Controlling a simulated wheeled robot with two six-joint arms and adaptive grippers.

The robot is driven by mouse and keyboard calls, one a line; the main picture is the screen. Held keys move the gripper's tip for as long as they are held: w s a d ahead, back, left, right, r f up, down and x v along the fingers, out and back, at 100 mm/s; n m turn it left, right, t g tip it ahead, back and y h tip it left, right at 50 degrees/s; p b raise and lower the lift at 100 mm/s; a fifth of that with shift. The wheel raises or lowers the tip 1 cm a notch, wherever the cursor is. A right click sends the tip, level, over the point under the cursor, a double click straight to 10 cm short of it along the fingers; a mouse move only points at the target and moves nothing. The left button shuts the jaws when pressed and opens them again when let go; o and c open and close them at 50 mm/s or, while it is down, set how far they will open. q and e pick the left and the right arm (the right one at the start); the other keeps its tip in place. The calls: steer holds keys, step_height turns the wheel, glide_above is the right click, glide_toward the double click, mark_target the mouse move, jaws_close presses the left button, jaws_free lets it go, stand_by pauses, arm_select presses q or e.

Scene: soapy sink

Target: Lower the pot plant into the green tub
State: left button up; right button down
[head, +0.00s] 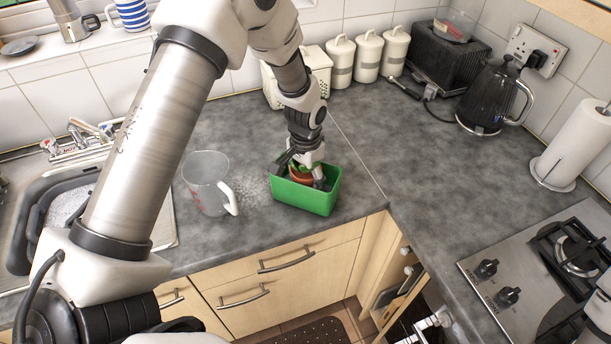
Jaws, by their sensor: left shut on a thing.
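The green tub (305,197) stands on the grey worktop near its front edge, right of the glass jug. The pot plant (298,175) has a terracotta-coloured pot with a little green at its top. It is inside the tub's opening, mostly hidden by my gripper and the tub's front wall. My left gripper (304,176) reaches down from above and is shut on the pot plant, its fingers within the tub's rim. Whether the pot touches the tub's floor cannot be seen. My right gripper is not in view.
A clear measuring jug (207,183) stands close left of the tub, with soapy foam (253,187) between them. Canisters (368,56), a toaster (447,58), and a kettle (487,97) stand at the back. The sink is left, the hob (540,262) right. The worktop right of the tub is clear.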

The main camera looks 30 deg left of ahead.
arm_select(q)
steer(key=shift+f+b, duration=1.05)
steer(key=shift+f, duration=0.9)
stand_by(0.6)
steer(key=o, duration=1.5)
